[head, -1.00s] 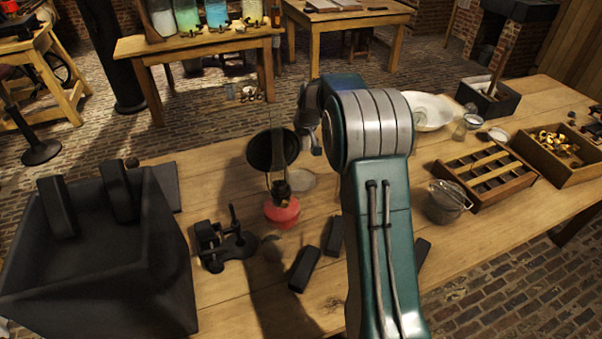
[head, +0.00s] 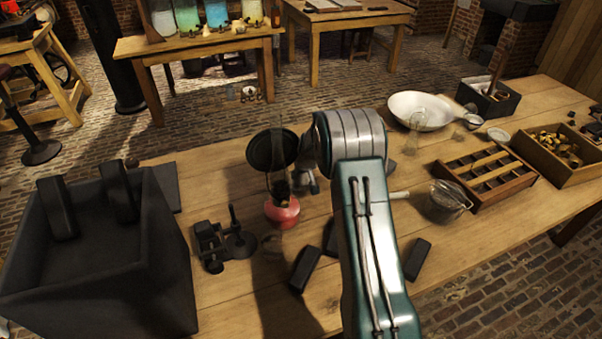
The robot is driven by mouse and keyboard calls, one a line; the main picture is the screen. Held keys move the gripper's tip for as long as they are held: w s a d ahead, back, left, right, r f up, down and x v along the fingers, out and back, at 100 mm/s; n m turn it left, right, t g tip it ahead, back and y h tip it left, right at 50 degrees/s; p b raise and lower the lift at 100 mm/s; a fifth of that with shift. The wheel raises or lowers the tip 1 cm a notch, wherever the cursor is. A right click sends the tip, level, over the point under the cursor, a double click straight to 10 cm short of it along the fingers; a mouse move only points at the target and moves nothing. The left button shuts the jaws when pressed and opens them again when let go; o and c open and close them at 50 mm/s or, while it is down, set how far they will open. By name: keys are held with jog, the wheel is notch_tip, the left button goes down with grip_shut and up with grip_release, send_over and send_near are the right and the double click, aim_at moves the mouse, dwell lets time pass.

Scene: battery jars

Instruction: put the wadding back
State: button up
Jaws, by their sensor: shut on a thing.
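I cannot make out any wadding for certain. My arm rises through the middle of the head view, and its silver-banded elbow stands just right of the black round reflector (head: 272,150). A small dark part of my wrist shows left of the elbow. My fingers, and anything between them, are hidden behind the arm. A lamp with a red base (head: 282,213) stands in front of the reflector. Glass vessels (head: 416,126) stand by the wide white bowl (head: 410,104) at the back right.
A large dark open box (head: 165,262) stands at left. A black stand (head: 212,247) and dark blocks (head: 304,269) lie near the middle. A divided wooden tray (head: 485,177), a glass jar (head: 446,202), a box of brass parts (head: 555,160) and a dark box (head: 487,98) stand at right.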

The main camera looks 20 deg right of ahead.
jog(key=o, duration=1.1)
jog(key=shift+f, duration=0.1)
jog(key=shift+o, duration=0.2)
jog(key=v, duration=0.7)
jog(key=shift+r, duration=0.35)
jog(key=shift+s, duration=0.1)
